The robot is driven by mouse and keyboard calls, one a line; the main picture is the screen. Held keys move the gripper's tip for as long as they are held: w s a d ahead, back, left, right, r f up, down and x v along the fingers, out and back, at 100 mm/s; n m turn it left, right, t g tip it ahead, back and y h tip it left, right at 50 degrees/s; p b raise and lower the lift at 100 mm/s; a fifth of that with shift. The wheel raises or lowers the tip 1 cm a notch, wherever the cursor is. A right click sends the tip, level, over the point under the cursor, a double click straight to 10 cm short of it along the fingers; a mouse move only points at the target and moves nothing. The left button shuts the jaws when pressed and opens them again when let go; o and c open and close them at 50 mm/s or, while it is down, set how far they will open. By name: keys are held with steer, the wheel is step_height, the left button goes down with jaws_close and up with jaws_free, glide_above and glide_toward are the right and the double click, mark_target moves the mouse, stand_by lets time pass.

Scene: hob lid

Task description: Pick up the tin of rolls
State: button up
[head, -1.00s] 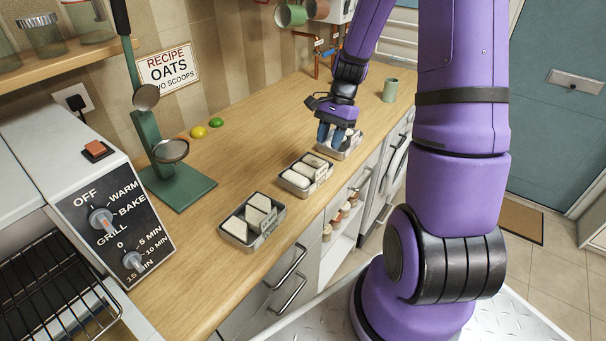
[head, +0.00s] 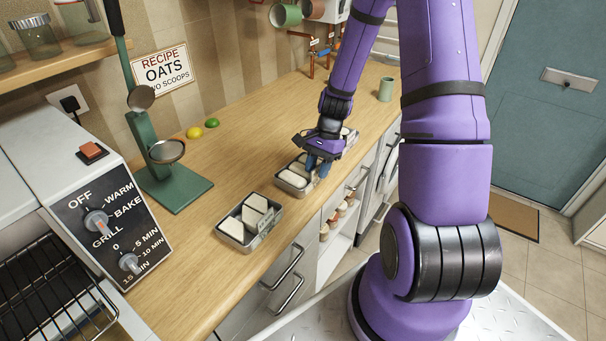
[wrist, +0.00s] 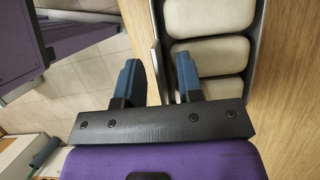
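The tin of rolls (head: 283,184) is the middle of three small metal tins along the worktop's front edge. In the wrist view its wall (wrist: 158,32) and several pale, rounded rolls (wrist: 213,55) show. My gripper (head: 318,170) is over this tin's right side and hides part of it in the head view. In the wrist view my gripper (wrist: 160,78) is open with nothing held. The tin's side wall runs between the two blue fingers, one outside it and one on the roll side. I cannot tell whether the fingertips reach below the rim.
A tin of pale slices (head: 233,229) stands nearer, and another tin (head: 347,137) stands beyond, partly hidden by my arm. A green stand (head: 172,188), a lemon (head: 194,132), a lime (head: 212,122) and a mug (head: 386,89) stand on the worktop. Its middle is clear.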

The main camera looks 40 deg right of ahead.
jaws_close()
steer(key=shift+r, duration=0.2)
